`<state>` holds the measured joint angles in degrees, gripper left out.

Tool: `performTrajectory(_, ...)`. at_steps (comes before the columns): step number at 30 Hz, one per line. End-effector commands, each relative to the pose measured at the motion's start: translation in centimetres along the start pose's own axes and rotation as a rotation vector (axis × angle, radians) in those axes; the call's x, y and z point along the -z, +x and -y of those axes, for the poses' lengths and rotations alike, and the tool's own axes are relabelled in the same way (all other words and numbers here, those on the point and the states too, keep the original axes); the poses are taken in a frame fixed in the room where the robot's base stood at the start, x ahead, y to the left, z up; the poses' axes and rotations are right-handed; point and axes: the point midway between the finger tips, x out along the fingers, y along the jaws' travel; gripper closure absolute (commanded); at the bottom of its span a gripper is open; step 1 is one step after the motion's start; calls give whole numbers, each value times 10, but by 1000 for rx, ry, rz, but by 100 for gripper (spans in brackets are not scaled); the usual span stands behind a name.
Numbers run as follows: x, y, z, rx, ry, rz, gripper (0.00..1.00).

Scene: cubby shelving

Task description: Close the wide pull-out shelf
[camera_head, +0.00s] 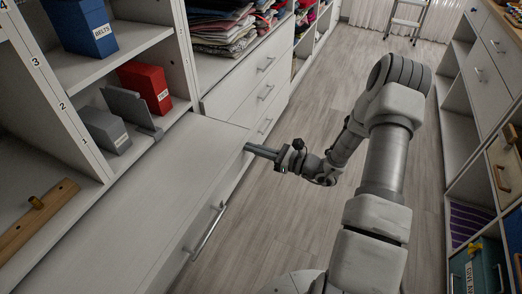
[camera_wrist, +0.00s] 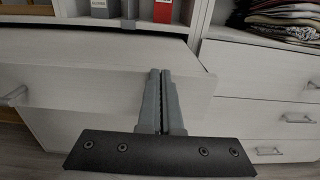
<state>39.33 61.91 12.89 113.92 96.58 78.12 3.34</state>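The wide pull-out shelf (camera_head: 135,205) is white and juts out from the cubby unit at the left in the head view. Its front carries a long metal bar handle (camera_head: 208,232). In the wrist view its front panel (camera_wrist: 95,88) spans the left and middle, with part of a handle (camera_wrist: 14,95) at the left edge. My gripper (camera_head: 249,149) is at the far right end of that front panel, away from the handle. In the wrist view its two fingers (camera_wrist: 160,72) are together with nothing between them, pointing at the panel. I cannot tell whether they touch it.
Cubbies above the shelf hold a blue box (camera_head: 82,27), a red box (camera_head: 147,86) and a grey box (camera_head: 106,130). White drawers (camera_head: 252,85) stand beyond, under folded clothes (camera_head: 222,28). More shelving (camera_head: 470,100) lines the right. The wooden floor aisle (camera_head: 305,125) between is clear.

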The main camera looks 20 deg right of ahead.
Motion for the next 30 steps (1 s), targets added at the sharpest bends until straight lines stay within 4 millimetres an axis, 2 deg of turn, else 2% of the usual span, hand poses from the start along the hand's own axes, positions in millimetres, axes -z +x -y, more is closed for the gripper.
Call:
performTrajectory(12,0,130,-3,-7,1,4,100)
performTrajectory(18,1,188,-3,-5,0,4,100)
performTrajectory(24,1,228,-2,-3,1,3,100)
performTrajectory(30,1,248,-2,-3,1,1,100)
